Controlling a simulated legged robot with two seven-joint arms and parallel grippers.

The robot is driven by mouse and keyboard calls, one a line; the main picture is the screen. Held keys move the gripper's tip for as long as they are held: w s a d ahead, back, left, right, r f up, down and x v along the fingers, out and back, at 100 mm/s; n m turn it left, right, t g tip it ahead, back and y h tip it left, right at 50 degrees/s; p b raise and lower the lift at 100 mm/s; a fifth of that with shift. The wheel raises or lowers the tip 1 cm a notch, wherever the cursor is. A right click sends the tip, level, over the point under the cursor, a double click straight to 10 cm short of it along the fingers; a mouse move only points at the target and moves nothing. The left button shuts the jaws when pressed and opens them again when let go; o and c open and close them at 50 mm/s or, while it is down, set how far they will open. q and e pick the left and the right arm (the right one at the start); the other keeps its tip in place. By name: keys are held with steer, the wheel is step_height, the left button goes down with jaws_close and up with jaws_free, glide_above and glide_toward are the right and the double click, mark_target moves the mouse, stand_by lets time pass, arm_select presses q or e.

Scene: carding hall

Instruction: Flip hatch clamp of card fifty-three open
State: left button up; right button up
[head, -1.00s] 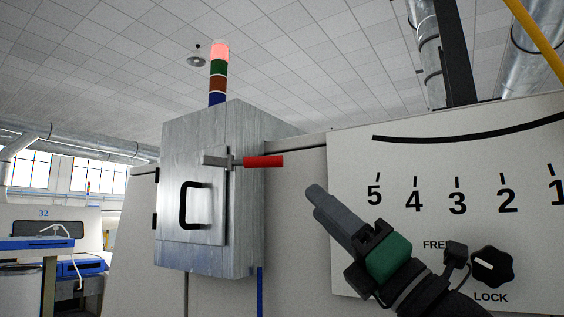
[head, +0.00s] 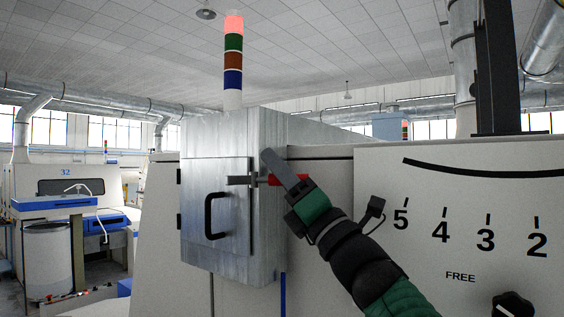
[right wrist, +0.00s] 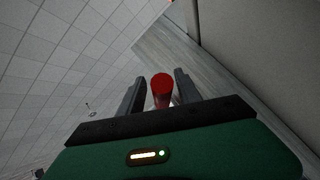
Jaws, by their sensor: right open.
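The hatch clamp is a metal bar (head: 240,180) with a red handle (head: 266,181) on the grey metal box, its handle pointing right across the hatch door's right edge. The hatch door (head: 230,225) lies flat against the box front and has a black pull handle (head: 209,216). My right gripper (head: 276,169) is at the red handle. In the right wrist view the red handle (right wrist: 162,88) stands between the two open fingers (right wrist: 160,88), with gaps seen on both sides. In the head view the gripper hides the handle's outer part. My left gripper is not in view.
A stack light (head: 233,58) with a lit red top stands on the box. Right of it is a white panel (head: 420,210) with a number scale and a black knob (head: 513,306). Machine 32 (head: 65,190) stands far left.

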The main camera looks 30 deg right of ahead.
steer(key=shift+s+a+r, duration=0.1)
steer(key=shift+s+a, duration=0.1)
steer(key=shift+a, duration=0.45)
steer(key=shift+c, duration=1.9)
steer(key=shift+w+d, duration=0.1)
steer(key=shift+d, duration=0.45)
jaws_close()
steer(key=shift+a, duration=0.25)
steer(key=shift+d, duration=0.1)
